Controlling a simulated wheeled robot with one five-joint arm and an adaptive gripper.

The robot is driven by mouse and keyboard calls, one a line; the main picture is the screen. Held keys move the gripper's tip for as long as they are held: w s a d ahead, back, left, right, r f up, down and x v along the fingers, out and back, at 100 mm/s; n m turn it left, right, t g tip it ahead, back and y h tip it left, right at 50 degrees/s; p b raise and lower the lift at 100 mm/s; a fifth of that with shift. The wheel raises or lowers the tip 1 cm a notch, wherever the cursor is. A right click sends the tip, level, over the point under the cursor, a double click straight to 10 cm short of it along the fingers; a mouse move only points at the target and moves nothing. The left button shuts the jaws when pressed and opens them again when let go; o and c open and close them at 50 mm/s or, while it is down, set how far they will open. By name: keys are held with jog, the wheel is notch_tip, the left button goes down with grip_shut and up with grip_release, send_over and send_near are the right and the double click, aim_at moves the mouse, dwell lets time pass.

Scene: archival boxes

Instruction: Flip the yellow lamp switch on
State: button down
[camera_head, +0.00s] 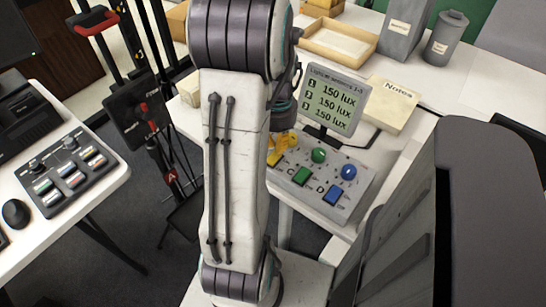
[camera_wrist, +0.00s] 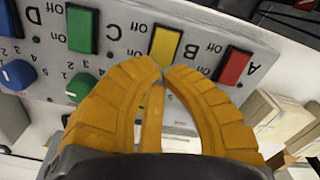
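The yellow lamp switch (camera_wrist: 166,46) is a rocker on a grey control panel (camera_wrist: 130,40), marked On and Off beside it. It also shows in the head view (camera_head: 274,159), partly covered by my gripper. My gripper (camera_wrist: 162,68) has yellow-orange fingers, shut with the tips together and nothing between them. The tips are right at the near edge of the yellow switch in the wrist view; I cannot tell whether they touch. In the head view my gripper (camera_head: 284,143) is just above the panel's left end. The switch's on or off position is unclear.
A red switch (camera_wrist: 235,65) and a green switch (camera_wrist: 82,28) flank the yellow one. A blue switch (camera_head: 334,194) and round knobs (camera_head: 318,155) are farther right. A lux display (camera_head: 335,100) behind the panel reads 150 on all three lines. A Notes box (camera_head: 392,104) stands beside it.

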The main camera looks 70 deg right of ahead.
jog(key=shift+f+b, duration=1.2)
jog(key=shift+f, duration=0.3)
dwell(0.8)
jog(key=shift+r, duration=0.1)
jog(key=shift+r+p, duration=2.95)
jog(key=shift+r, duration=0.5)
jog(key=a+y, duration=0.2)
jog(key=a, duration=0.5)
jog(key=w+a+r+n+t+p, duration=0.1)
jog(key=w+a+r+n, duration=0.3)
jog(key=a, duration=0.4)
jog(key=w+a+r+n+t+h+p, duration=0.1)
jog(key=w+a+r+n, duration=0.3)
jog(key=a, duration=0.5)
jog(key=w+a+r+n+t+h+p, duration=0.1)
jog(key=w+a+r+n+p, duration=0.2)
jog(key=w+a+r+n, duration=0.2)
jog(key=a+r+n, duration=0.2)
jog(key=a, duration=0.1)
jog(key=shift+a+r+n, duration=0.3)
